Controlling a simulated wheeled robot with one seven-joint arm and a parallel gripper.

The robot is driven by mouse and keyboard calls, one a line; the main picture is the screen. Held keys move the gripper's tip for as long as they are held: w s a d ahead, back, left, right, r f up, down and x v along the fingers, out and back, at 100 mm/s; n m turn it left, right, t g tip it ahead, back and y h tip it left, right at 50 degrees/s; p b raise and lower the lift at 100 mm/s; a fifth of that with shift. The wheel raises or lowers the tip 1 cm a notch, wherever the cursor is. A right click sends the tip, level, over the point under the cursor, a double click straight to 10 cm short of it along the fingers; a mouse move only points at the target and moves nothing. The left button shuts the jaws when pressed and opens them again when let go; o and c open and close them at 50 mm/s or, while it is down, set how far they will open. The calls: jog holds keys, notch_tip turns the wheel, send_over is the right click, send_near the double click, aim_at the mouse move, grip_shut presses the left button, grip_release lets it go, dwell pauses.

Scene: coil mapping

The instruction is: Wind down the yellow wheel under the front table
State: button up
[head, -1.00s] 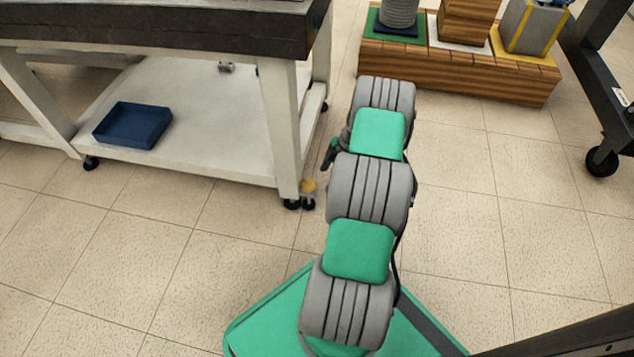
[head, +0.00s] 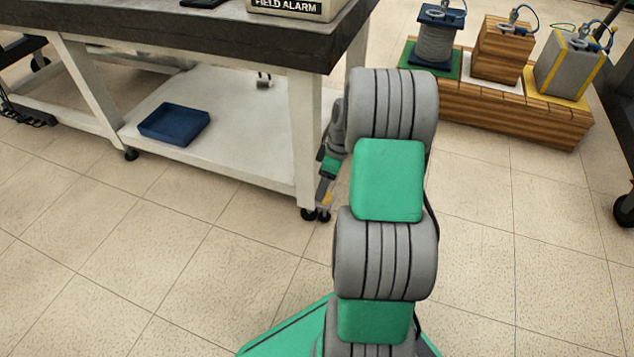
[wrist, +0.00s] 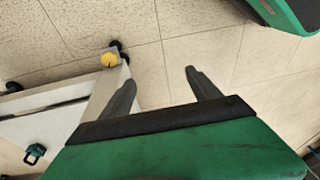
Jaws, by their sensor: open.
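The front table (head: 215,50) has a dark top, white legs and a white lower shelf. The yellow wheel (wrist: 109,60) sits at the foot of a table leg, beside a black caster, in the wrist view. In the head view only a small yellow patch (head: 328,198) shows at that leg's foot, close to my gripper. My gripper (wrist: 160,78) is open with nothing between its two dark fingers. In the wrist view the wheel lies to the left of the fingertips, apart from them.
A blue tray (head: 175,124) lies on the lower shelf. A wooden stand (head: 520,115) with a grey coil (head: 436,40), a wooden block (head: 502,52) and a grey box (head: 568,68) is at the back right. The tiled floor in front is clear.

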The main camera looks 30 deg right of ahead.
jog(key=shift+m, duration=0.4)
jog(key=shift+s+a+r, duration=0.2)
jog(key=shift+a+r, duration=1.2)
jog(key=shift+a, duration=0.05)
